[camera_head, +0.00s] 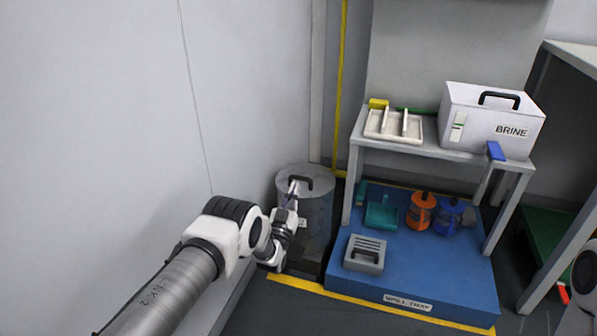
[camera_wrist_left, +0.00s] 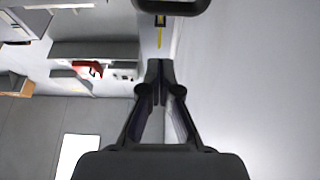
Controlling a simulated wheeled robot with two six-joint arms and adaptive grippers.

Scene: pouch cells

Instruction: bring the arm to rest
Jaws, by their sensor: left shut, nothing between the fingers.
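My left arm comes in from the lower left in the head view. Its gripper (camera_head: 291,193) is in front of the grey cylindrical bin (camera_head: 318,215) and its lid with a black handle (camera_head: 301,180). I cannot tell whether the fingertips touch the lid. The left wrist view shows the gripper (camera_wrist_left: 160,70) with its two fingertips together and nothing between them. A dark curved bar (camera_wrist_left: 172,6) crosses the top of that view beyond the tips. My right gripper is out of view; only a piece of my right arm shows at the right edge.
A blue platform (camera_head: 410,283) holds a grey slotted block (camera_head: 365,254), a teal scoop (camera_head: 381,213), and orange (camera_head: 420,210) and blue (camera_head: 447,217) containers. A grey bench (camera_head: 430,149) above carries a white tray (camera_head: 393,126) and the BRINE box (camera_head: 490,120). A plain wall (camera_head: 90,130) stands at left.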

